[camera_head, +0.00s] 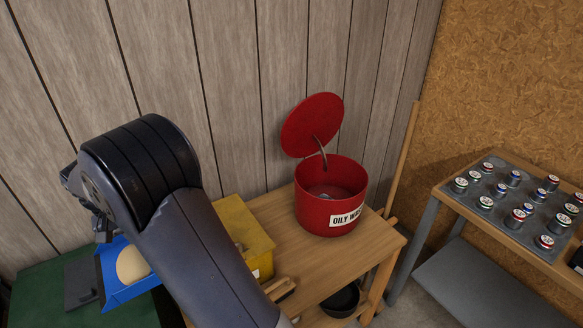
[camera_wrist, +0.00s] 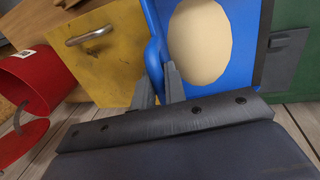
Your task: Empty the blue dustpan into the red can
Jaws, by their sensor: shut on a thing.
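The blue dustpan (camera_head: 116,291) is at the lower left in the head view, partly behind my arm, with a smooth beige load (camera_head: 132,265) on it. In the wrist view, the dustpan (camera_wrist: 258,60) is at the upper right with the same load (camera_wrist: 200,42). My gripper (camera_wrist: 158,84) is shut on the dustpan's blue handle. The red can (camera_head: 331,205) stands on the wooden bench with its lid (camera_head: 312,124) raised. Something greyish shows inside the can. The can (camera_wrist: 35,72) is at the left in the wrist view. The dustpan is well to the can's left in the head view.
A yellow box (camera_head: 245,232) stands between the dustpan and can, partly behind my arm. A green surface (camera_head: 40,290) lies below the dustpan. A black bowl (camera_head: 341,300) is low at the bench front. A rack of small cans (camera_head: 500,203) stands at right.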

